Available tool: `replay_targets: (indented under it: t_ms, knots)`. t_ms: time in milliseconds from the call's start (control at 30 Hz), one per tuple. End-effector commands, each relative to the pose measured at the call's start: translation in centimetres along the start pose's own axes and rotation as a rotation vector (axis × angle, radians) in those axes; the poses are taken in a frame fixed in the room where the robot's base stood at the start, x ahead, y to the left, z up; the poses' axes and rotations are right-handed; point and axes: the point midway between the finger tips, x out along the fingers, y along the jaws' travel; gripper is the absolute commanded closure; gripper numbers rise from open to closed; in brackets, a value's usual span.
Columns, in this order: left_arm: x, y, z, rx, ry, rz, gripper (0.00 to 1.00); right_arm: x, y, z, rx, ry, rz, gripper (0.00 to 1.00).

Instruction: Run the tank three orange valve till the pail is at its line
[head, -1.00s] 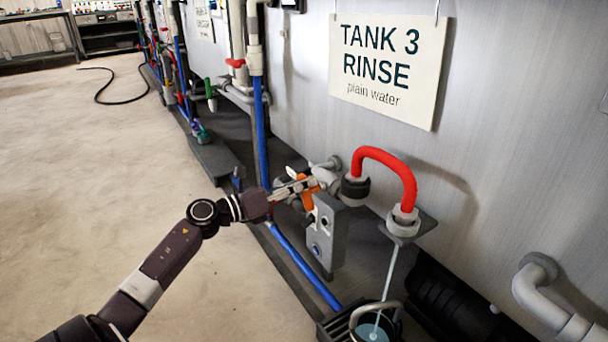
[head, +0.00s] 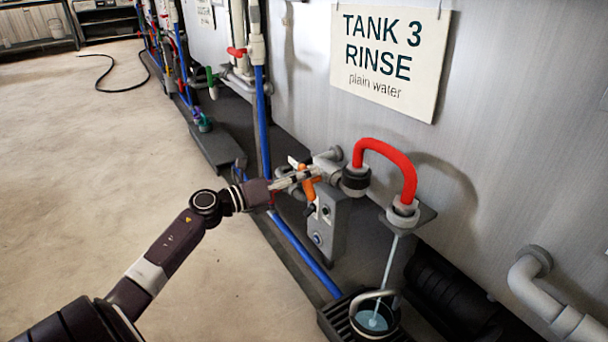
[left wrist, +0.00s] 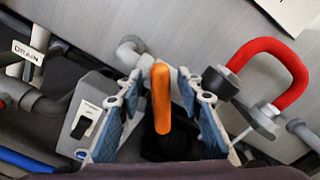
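The orange valve handle (head: 307,188) is on the pipe at tank three, left of the red hose (head: 392,150). In the left wrist view the handle (left wrist: 160,95) stands between the fingers of my left gripper (left wrist: 160,82), with gaps on both sides. My left gripper (head: 300,180) is open around it. A thin stream of water (head: 391,260) runs from the spout under the red hose into the pail (head: 354,318). Pale blue water shows inside the pail. I cannot make out the pail's line. My right gripper is not in view.
The tank three rinse sign (head: 390,60) hangs on the tank wall. A grey control box (head: 328,225) stands just below the valve. The pail sits on a dark slatted grate (head: 333,322).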

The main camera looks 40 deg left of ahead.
Motion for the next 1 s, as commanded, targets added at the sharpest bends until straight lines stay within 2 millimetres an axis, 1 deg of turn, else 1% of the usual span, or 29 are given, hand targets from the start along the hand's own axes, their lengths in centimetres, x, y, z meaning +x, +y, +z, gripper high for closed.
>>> replay_targets:
  t_ms: [233, 367, 467, 800, 900, 1000]
  knots:
    - [-0.1, 0.0, 0.0, 0.0, 0.0, 0.0, 0.67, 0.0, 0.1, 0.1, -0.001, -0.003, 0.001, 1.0]
    - [-1.1, 0.1, -0.1, -0.001, 0.001, 0.002, 0.67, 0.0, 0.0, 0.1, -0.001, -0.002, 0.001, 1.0]
    - [-2.5, 0.0, -0.1, 0.0, 0.003, 0.001, 0.67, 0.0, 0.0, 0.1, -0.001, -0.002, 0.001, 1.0]
    - [-9.0, 0.1, -0.2, -0.003, 0.001, 0.003, 0.67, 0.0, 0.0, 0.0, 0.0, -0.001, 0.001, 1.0]
    - [-10.5, 0.1, -0.1, -0.001, 0.0, 0.002, 0.67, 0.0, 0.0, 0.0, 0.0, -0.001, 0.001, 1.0]
    - [-11.4, 0.1, -0.1, -0.001, 0.0, 0.001, 0.67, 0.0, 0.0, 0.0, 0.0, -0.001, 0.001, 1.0]
